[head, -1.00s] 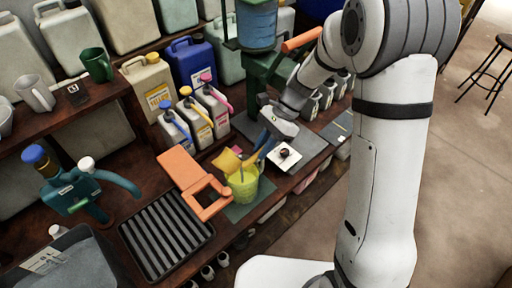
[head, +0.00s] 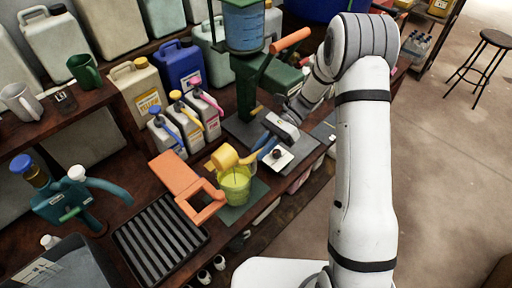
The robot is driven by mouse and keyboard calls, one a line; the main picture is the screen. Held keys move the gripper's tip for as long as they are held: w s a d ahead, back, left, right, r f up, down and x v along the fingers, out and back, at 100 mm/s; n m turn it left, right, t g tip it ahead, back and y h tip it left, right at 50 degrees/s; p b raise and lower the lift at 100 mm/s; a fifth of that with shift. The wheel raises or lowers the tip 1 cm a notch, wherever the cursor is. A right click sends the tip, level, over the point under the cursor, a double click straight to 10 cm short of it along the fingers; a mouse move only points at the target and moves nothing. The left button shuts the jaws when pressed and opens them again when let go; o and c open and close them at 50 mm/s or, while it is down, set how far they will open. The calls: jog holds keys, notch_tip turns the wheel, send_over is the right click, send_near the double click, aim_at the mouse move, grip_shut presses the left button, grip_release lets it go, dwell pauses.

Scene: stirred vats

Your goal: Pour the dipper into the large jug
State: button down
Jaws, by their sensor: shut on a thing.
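The yellow dipper (head: 224,157) is in the head view, tilted on its side just above the rim of a clear jug. The jug (head: 235,188) stands upright on a dark green mat and holds yellow-green liquid. My gripper (head: 266,147), with blue fingers, is shut on the dipper's handle, right of and above the jug. I cannot tell whether liquid is running from the dipper or whether it touches the rim. The exact grip is small and partly hidden.
Several bottles with coloured pumps (head: 187,120) stand behind. A green press-like frame (head: 255,85) with a blue vessel is behind my gripper. A white pad (head: 276,156) lies to the right.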

jog(key=shift+w+d+f+g+y+b, duration=0.15)
jog(key=shift+f+g+y+b, duration=0.15)
jog(key=shift+f+g+y, duration=0.3)
jog(key=shift+w+d+f+g+y+b, duration=0.1)
jog(key=shift+w+f+g+y+b, duration=0.1)
jog(key=shift+f+g+y+b, duration=0.35)
jog(key=shift+w+d+f+g+y+b, duration=0.15)
jog(key=shift+f+g+y, duration=0.25)
jog(key=shift+g, duration=0.35)
dwell(0.9)
